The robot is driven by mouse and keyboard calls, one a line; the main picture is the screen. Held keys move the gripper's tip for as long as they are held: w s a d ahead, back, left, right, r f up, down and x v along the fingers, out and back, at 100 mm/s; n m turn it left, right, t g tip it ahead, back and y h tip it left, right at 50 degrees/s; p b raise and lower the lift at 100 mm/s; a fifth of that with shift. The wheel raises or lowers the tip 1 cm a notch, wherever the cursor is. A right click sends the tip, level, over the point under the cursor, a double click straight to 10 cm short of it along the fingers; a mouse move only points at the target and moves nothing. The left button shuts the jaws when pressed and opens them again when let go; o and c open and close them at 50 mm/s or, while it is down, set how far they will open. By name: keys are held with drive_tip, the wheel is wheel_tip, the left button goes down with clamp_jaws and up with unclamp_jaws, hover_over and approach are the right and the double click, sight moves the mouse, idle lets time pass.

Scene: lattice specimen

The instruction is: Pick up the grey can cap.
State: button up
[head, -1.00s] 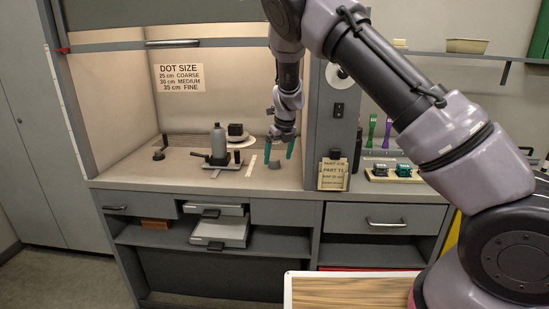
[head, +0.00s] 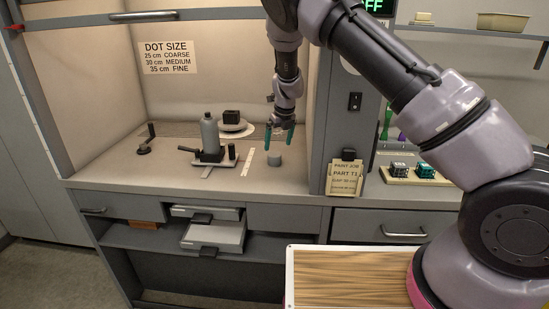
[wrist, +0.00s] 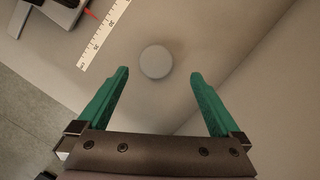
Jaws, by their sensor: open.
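The grey can cap (head: 274,159) is a short round cylinder standing on the bench inside the booth, near its front right. In the wrist view the cap (wrist: 156,62) shows as a pale grey disc, slightly beyond the fingertips and between their lines. My gripper (head: 280,137) has teal fingers, points down and is just above and behind the cap in the head view. In the wrist view my gripper (wrist: 160,73) is open and empty, with a wide gap between its fingers. Nothing hides the cap.
Left of the cap lie a white ruler (head: 248,162) and a plate fixture (head: 217,160) bearing a grey spray can (head: 210,133). The booth's right wall (head: 318,120) stands close to the right.

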sight(275, 154)
drive_tip(key=x, duration=0.7)
drive_tip(key=shift+s+a, duration=0.15)
drive_tip(key=shift+a, duration=0.15)
drive_tip(key=c, duration=1.2)
